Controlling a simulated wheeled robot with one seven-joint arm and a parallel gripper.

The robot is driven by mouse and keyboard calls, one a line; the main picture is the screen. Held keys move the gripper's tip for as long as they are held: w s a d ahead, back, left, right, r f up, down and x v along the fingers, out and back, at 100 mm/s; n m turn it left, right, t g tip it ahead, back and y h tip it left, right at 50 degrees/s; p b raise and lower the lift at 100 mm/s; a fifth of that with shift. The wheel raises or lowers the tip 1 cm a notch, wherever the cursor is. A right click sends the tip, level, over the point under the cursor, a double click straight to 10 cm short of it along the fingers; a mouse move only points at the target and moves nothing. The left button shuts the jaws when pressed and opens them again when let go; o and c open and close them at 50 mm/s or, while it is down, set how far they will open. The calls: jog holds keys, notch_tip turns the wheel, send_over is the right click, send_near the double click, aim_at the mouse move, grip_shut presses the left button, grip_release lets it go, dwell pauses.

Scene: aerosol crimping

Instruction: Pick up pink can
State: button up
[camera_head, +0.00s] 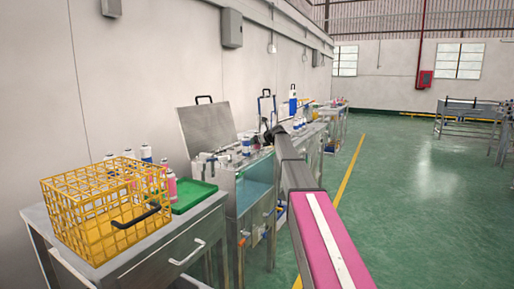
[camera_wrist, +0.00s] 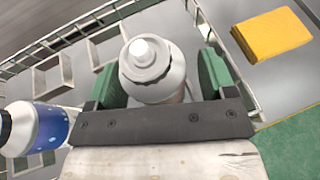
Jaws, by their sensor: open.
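In the wrist view, a can (camera_wrist: 152,68) with a grey shoulder and a white nozzle stands between the two green fingers of my gripper (camera_wrist: 158,82). The fingers are open on either side of it; I cannot tell whether they touch it. Its body is mostly hidden, with only a faint pinkish tint low down, so its colour is unsure. In the head view, my gripper (camera_head: 274,133) is far off over the middle bench, small and dark. A pink can (camera_head: 172,186) shows beside the yellow wire basket (camera_head: 104,212) on the near bench.
A blue-and-white can (camera_wrist: 38,128) lies close left of the gripper in the wrist view. A wire rail surrounds this spot, with a yellow block (camera_wrist: 271,34) beyond it at the right. A green tray (camera_head: 193,196) sits on the near bench.

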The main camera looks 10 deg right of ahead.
jog(key=c, duration=1.1)
jog(key=shift+o, duration=0.2)
jog(key=shift+r, duration=0.1)
